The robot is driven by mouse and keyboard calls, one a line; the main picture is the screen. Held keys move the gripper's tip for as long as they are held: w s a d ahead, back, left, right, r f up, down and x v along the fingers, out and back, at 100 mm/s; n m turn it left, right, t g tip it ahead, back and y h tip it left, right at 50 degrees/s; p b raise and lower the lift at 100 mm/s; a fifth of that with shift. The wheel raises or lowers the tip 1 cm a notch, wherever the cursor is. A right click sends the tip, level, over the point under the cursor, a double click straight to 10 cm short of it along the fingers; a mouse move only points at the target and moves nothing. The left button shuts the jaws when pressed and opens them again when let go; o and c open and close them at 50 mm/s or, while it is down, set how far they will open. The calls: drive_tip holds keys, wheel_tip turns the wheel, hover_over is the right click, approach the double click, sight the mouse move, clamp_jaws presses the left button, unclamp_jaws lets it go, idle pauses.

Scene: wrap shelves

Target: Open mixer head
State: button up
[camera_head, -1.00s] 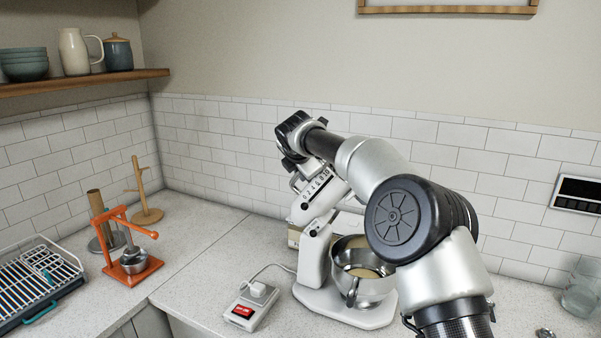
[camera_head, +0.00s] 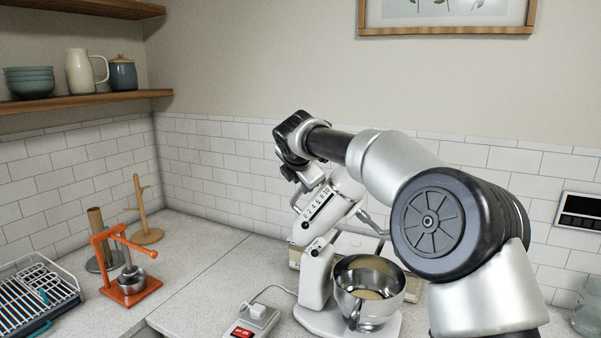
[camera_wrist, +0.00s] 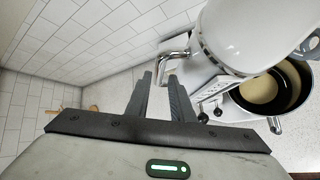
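The white stand mixer (camera_head: 316,275) stands on the counter with its head (camera_head: 341,194) tilted up, clear of the metal bowl (camera_head: 368,292). The numbered dial strip shows on the head's side. A curved metal attachment hangs above the bowl. In the wrist view, the head (camera_wrist: 245,30) is at the upper right, beside a chrome bent handle (camera_wrist: 172,66). The bowl (camera_wrist: 265,93) holds something pale. My gripper (camera_wrist: 160,85) is open, its two fingers apart, with their tips close to the chrome handle. I cannot tell whether they touch it.
A scale-like device (camera_head: 252,320) with a red display sits left of the mixer, a cable running from it. An orange press (camera_head: 126,280), wooden stand (camera_head: 146,215) and wire rack (camera_head: 38,295) are further left. The tiled wall is close behind.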

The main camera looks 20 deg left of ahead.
drive_tip(key=b+v, duration=0.1)
drive_tip(key=v, duration=1)
drive_tip(key=s+d+m+h, duration=0.1)
drive_tip(key=s+d+m, duration=0.75)
drive_tip(key=d, duration=0.25)
drive_tip(key=s+d+m+h, duration=0.1)
drive_tip(key=s+d+m, duration=0.7)
drive_tip(key=d+m, duration=0.25)
drive_tip(key=s+d+f+m+g, duration=0.2)
drive_tip(key=s+d+f+m, duration=0.3)
drive_tip(key=s+f, duration=0.3)
drive_tip(key=s+d+f+m+g, duration=0.2)
drive_tip(key=s+d+f+m, duration=0.2)
drive_tip(key=s+d+f, duration=0.3)
drive_tip(key=s+f, duration=0.1)
drive_tip(key=s, duration=0.3)
drive_tip(key=shift+s+m, duration=0.35)
drive_tip(key=shift+m, duration=0.05)
